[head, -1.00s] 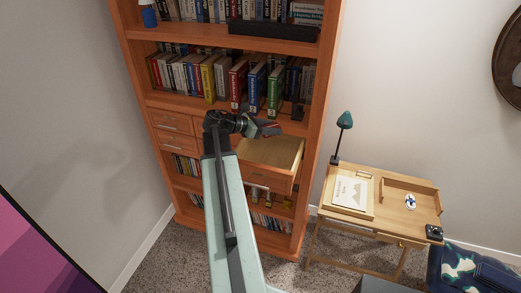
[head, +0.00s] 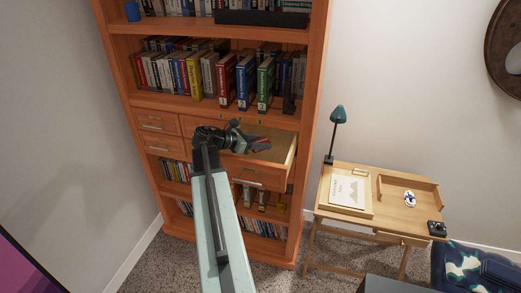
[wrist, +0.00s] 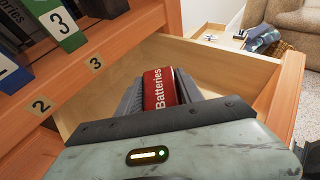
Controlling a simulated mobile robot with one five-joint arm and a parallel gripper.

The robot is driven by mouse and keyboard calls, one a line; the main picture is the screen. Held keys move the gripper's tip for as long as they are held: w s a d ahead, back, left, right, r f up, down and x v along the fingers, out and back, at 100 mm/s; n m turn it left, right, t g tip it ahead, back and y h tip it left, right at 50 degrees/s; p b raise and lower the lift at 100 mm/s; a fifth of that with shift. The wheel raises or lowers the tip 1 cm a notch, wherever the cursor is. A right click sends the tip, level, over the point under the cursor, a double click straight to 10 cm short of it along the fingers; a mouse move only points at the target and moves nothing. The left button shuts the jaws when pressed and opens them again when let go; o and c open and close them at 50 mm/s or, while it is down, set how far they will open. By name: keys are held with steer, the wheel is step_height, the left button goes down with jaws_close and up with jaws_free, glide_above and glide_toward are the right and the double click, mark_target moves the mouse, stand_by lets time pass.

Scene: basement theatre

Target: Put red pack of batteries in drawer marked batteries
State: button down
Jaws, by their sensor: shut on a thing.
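The red pack of batteries (wrist: 158,88), with white "Batteries" lettering, is between my gripper's fingers in the wrist view. My gripper (wrist: 160,95) is shut on it; the gripper also shows in the head view (head: 256,142). An open wooden drawer (head: 285,160) is pulled out of the bookcase, and my gripper is over its opening. In the wrist view the drawer's pale inner wall (wrist: 225,65) lies behind the pack. Number tags 2 and 3 show on the wood at left. I cannot see a label on the drawer front. The drawer floor is mostly hidden.
The orange bookcase (head: 310,120) has books just above the drawer, including red, blue and green numbered volumes (head: 245,80). Closed small drawers (head: 158,123) are at left. A wooden desk (head: 330,182) with a teal lamp (head: 338,115) stands at right.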

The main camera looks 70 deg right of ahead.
steer(key=shift+f+b, duration=0.45)
steer(key=shift+f, duration=0.15)
steer(key=shift+a+r, duration=0.1)
steer(key=c, duration=0.8)
jaws_free()
steer(key=shift+o, duration=0.2)
steer(key=shift+r+p, duration=0.3)
steer(key=shift+p, duration=0.15)
steer(key=p+v, duration=0.5)
steer(key=v, duration=0.7)
steer(key=shift+r, duration=0.25)
